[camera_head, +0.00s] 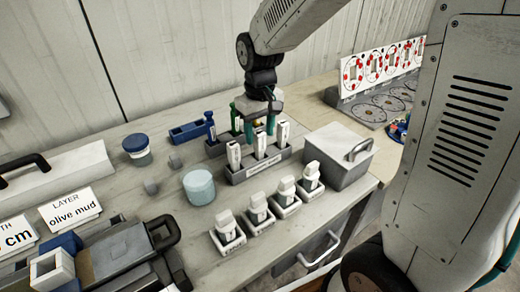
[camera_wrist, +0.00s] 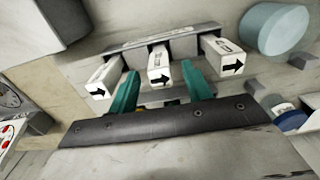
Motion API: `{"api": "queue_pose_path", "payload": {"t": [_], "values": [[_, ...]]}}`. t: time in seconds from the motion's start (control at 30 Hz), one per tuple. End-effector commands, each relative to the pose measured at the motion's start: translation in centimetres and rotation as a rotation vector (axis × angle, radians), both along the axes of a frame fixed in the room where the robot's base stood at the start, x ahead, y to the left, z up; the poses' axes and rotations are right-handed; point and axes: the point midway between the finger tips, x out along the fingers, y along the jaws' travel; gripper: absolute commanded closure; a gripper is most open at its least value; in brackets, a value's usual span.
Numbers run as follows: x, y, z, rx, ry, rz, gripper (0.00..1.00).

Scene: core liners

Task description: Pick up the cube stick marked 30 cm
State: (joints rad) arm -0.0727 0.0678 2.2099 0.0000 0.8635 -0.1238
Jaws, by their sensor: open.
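Three white cube sticks stand upright in a grey rack (camera_head: 262,169), which also shows in the wrist view (camera_wrist: 185,45). They are the left stick (camera_head: 234,155), the middle stick (camera_head: 260,146) and the right stick (camera_head: 283,133). In the wrist view, their end faces carry black arrows; depth markings are too small to read, so I cannot tell which is 30 cm. My gripper (camera_head: 259,130) is open above and behind the rack. In the wrist view, its teal fingers (camera_wrist: 160,68) appear on either side of the middle stick (camera_wrist: 160,72), with gaps; nothing is held.
A grey lidded box (camera_head: 338,158) stands right of the rack. Several small holders with white-capped items line the front edge. A pale blue round container (camera_head: 199,187) is left. Signs (camera_head: 70,208) read "cm" and "olive mud".

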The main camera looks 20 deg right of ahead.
Motion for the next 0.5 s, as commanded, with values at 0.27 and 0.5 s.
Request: {"api": "queue_pose_path", "payload": {"t": [0.27, 0.5], "values": [[-0.2, 0.0, -4.0, -0.001, 0.004, -0.001, 0.51], [-0.1, 0.0, -4.6, 0.0, 0.0, 0.0, 0.51]]}}
